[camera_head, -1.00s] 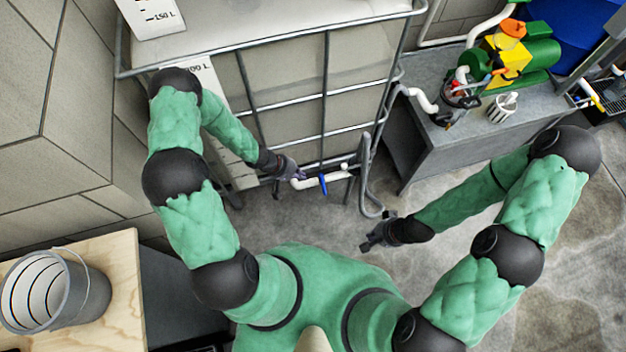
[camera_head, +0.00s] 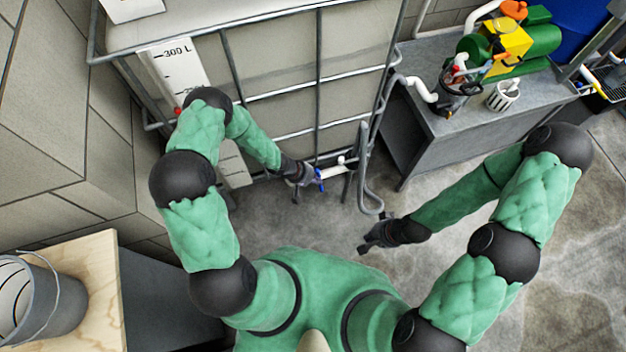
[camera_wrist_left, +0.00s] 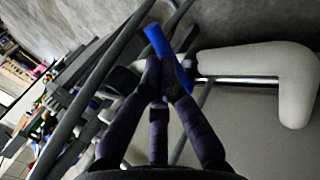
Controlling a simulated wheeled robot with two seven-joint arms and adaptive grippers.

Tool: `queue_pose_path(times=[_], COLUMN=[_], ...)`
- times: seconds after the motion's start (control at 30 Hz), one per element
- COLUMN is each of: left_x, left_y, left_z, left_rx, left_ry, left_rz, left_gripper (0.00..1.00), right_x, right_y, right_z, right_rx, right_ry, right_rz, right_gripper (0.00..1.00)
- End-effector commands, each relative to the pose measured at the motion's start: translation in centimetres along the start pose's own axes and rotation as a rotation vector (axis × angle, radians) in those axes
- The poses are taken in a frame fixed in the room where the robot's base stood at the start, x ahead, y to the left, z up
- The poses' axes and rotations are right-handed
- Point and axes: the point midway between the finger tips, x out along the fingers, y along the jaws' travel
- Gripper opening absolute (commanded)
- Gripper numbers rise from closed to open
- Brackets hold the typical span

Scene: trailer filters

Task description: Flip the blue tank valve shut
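The blue tank valve handle (camera_head: 319,175) sits on a white outlet pipe (camera_head: 335,171) low on the front of the white caged tank (camera_head: 280,70). In the left wrist view the blue handle (camera_wrist_left: 165,52) slants down to the right, beside the white elbow pipe (camera_wrist_left: 290,80). My left gripper (camera_head: 304,180) is at the handle's left side. My right gripper (camera_head: 370,240) is open and empty above the floor.
A bent grey tube (camera_head: 368,185) stands just right of the valve. A grey bench (camera_head: 440,135) with a pump and a striped cup (camera_head: 503,95) is at the right. A wooden table (camera_head: 100,262) with a metal bucket (camera_head: 60,300) is at the lower left. The floor between is clear.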

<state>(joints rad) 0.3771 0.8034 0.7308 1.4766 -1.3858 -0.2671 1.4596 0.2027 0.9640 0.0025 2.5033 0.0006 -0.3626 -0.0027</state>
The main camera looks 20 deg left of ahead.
Motion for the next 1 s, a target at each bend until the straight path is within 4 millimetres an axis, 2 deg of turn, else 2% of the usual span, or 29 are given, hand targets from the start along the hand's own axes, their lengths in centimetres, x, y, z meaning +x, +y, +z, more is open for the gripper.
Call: queue_pose_path(times=[1.0], left_x=[1.4], left_y=[0.4], left_z=[0.3], left_rx=[0.005], left_ry=[-0.005], left_rz=[0.003], left_gripper=[0.0], right_x=[-0.8], right_y=[-0.3], right_z=[0.0], right_rx=[0.0], right_ry=[0.0], right_rz=[0.0], right_gripper=[0.0])
